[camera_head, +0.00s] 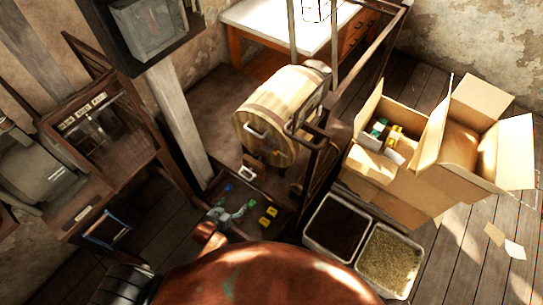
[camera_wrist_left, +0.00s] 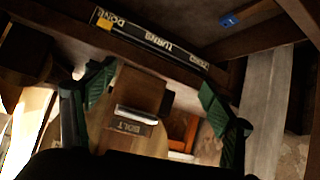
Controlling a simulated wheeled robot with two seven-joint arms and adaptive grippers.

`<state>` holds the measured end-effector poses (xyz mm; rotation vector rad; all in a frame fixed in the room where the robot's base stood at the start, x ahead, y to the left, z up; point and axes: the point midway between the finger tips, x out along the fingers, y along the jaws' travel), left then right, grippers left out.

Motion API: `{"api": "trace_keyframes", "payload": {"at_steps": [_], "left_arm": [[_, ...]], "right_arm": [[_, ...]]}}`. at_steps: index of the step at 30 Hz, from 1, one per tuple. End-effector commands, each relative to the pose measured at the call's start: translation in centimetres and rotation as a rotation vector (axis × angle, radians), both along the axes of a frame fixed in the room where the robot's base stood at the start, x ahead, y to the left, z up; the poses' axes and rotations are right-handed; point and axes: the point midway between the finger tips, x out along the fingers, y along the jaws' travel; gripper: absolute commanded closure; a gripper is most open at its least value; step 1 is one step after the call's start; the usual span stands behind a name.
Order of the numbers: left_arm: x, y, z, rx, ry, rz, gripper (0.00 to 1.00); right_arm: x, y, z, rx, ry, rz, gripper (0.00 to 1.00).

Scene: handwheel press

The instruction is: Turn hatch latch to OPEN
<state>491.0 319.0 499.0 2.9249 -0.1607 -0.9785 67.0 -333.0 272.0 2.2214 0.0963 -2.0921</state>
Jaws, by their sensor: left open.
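My left gripper (camera_head: 236,213) shows small and grey-blue over the tray in the head view. In the left wrist view its two dark fingers with green pads (camera_wrist_left: 165,95) are spread wide, with nothing held between them. Beyond the fingers is a wooden piece (camera_wrist_left: 140,90) with a pale bar and a plate reading BOLT (camera_wrist_left: 130,127), upside down. In the head view a wooden barrel (camera_head: 278,105) with a pale handle stands beyond the gripper. I cannot pick out a latch marked OPEN. My right gripper is not in view.
A lettered strip (camera_wrist_left: 150,45) crosses the left wrist view. Two bins (camera_head: 337,228) and open cardboard boxes (camera_head: 400,190) stand to the right. A post (camera_head: 180,115) and a wooden cabinet (camera_head: 100,135) stand left.

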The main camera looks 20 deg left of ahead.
Motion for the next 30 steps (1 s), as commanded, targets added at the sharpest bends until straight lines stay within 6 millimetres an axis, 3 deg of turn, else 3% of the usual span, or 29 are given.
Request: {"api": "trace_keyframes", "payload": {"at_steps": [1,3,6,10,15,21,30], "left_arm": [[3.0,-1.0,0.6,-0.028,-0.074,-0.013,0.22],[6.5,-2.3,3.8,-0.073,-0.175,-0.028,0.22],[10.1,-4.3,8.4,-0.137,-0.305,-0.057,0.22],[12.8,-6.7,13.8,-0.216,-0.440,-0.095,0.22],[13.9,-8.8,18.7,-0.283,-0.547,-0.133,0.22],[14.8,-9.7,20.8,-0.308,-0.585,-0.147,0.22],[19.1,-11.3,20.7,-0.308,-0.585,-0.146,0.22]], "right_arm": [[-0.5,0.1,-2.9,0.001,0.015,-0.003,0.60],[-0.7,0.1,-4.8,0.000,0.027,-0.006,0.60],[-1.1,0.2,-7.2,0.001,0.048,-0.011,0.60],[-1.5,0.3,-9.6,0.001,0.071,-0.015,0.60],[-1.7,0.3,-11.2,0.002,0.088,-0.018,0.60],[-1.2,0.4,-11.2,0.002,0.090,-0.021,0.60],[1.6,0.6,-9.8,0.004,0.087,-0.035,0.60]]}}
